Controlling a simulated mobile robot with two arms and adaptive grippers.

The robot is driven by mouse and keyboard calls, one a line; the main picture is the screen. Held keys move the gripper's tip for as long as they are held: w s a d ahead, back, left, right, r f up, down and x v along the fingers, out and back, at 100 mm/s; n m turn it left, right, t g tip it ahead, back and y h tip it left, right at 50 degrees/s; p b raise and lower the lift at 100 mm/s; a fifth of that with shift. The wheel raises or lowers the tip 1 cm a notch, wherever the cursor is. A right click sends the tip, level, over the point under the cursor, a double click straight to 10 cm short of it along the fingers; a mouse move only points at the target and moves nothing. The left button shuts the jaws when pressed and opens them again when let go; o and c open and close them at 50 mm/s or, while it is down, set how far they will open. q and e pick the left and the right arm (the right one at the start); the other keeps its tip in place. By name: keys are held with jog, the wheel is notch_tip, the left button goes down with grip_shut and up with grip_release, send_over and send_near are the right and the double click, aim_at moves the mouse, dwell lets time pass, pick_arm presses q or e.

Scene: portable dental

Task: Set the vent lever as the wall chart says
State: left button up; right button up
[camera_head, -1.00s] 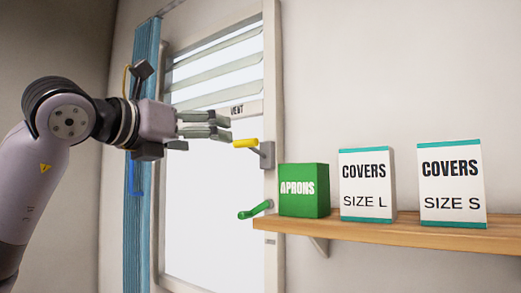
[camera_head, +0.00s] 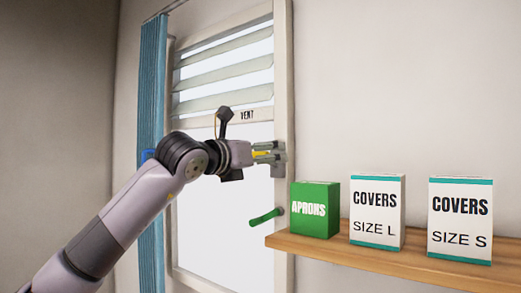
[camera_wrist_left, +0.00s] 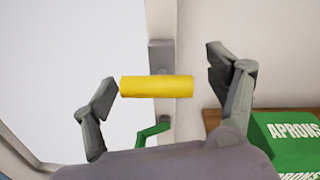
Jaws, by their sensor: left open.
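The yellow vent lever (camera_wrist_left: 156,87) sits on a grey mount (camera_head: 279,159) on the right side of the window frame, under the VENT label (camera_head: 247,115). In the wrist view it lies level between the two spread fingers of my left gripper (camera_wrist_left: 168,92), with a gap at each end. In the head view my left gripper (camera_head: 263,153) is at the lever, and its fingers partly hide it. The gripper is open. The wall chart does not show in these frames. My right gripper is not in view.
A green handle (camera_head: 265,217) sticks out lower on the window frame. A wooden shelf (camera_head: 350,258) at right holds a green APRONS box (camera_head: 315,210) and two COVERS boxes, size L (camera_head: 377,212) and size S (camera_head: 460,220). A blue curtain (camera_head: 152,100) hangs at left.

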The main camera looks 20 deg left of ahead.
pick_arm(q)
jog(key=shift+w, duration=0.15)
jog(key=shift+c, duration=1.1)
jog(key=c, duration=1.3)
jog(key=shift+c, duration=0.4)
